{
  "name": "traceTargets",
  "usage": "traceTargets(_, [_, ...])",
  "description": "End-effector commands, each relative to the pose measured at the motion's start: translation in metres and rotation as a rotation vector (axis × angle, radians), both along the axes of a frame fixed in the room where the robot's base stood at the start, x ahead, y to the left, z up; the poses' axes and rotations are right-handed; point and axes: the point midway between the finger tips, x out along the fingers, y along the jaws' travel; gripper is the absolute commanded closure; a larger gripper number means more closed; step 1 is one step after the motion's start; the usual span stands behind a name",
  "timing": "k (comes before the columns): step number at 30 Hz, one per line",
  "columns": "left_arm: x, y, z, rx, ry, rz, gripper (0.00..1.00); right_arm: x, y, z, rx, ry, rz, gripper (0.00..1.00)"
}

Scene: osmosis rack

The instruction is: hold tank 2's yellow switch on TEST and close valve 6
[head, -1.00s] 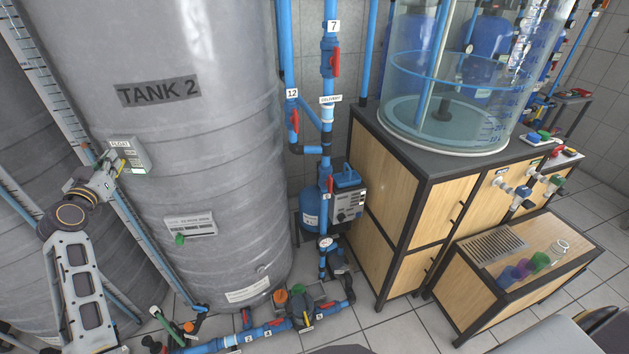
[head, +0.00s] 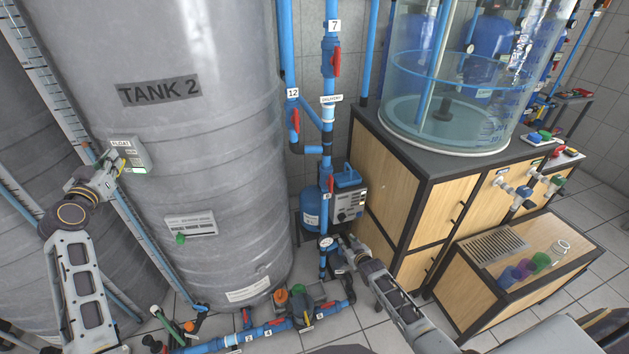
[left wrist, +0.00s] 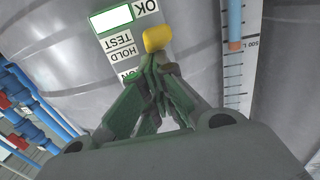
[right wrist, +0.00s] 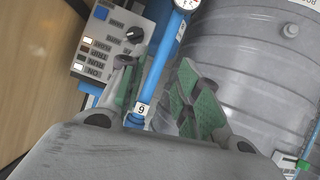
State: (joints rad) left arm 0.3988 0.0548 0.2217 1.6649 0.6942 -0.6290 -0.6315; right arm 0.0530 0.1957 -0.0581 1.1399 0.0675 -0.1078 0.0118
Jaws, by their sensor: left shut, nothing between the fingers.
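The float switch box (head: 131,156) is on tank 2 (head: 215,120). My left gripper (head: 115,166) is at it. In the left wrist view, the left gripper (left wrist: 152,68) is shut with nothing between its fingers, and its tips are at the yellow switch (left wrist: 158,39) beside the TEST label (left wrist: 120,42). Valve 6's red handle (head: 330,184) is on the blue vertical pipe above its tag. My right gripper (head: 345,245) is near the gauge below it. In the right wrist view, the right gripper (right wrist: 160,95) is open, with the pipe and tag (right wrist: 141,109) between its fingers. The handle is not visible there.
The pump controller (head: 347,203) stands right beside the pipe. The gauge (head: 326,242) is close to my right gripper. A wooden cabinet (head: 395,200) is to the right, and pipes with valves (head: 270,330) run along the floor below tank 2.

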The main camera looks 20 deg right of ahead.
Motion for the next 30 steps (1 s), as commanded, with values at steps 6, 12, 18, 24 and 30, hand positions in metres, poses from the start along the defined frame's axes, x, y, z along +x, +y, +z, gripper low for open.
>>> traceTargets(6, [0.000, 0.000, -0.001, 0.000, 0.002, 0.000, 1.00, 0.037, 0.001, 0.088, 0.033, -0.192, 0.000, 0.67])
traceTargets(12, [0.000, 0.000, -0.001, 0.000, 0.002, 0.000, 1.00, 0.055, 0.009, 0.159, 0.073, -0.354, 0.009, 0.67])
traceTargets(18, [0.000, 0.000, -0.001, 0.000, 0.002, 0.000, 1.00, 0.060, 0.014, 0.195, 0.110, -0.460, 0.015, 0.67])
traceTargets(24, [0.000, 0.000, -0.001, 0.000, 0.002, 0.000, 1.00, 0.060, 0.015, 0.202, 0.126, -0.492, 0.015, 0.67])
traceTargets(30, [0.000, 0.000, -0.001, 0.000, 0.002, 0.000, 1.00, 0.060, 0.015, 0.202, 0.128, -0.490, 0.014, 0.67])
